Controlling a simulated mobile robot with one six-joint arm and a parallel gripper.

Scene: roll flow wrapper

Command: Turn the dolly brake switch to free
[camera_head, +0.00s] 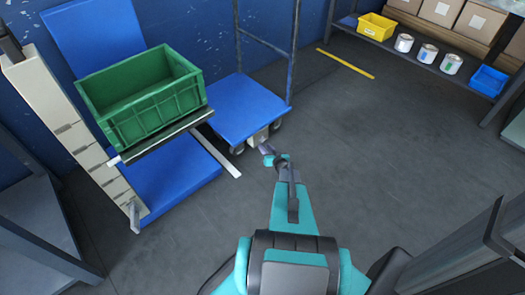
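My teal arm reaches up from the bottom of the view. My gripper (266,150) is at the box, very close to it or touching it. The fingers are too small and dark to tell whether they are open or shut.
A shelf (425,62) with cans, a yellow bin (376,27) and a blue bin (489,80) stands at top right. The floor (400,150) right of the dolly is clear.

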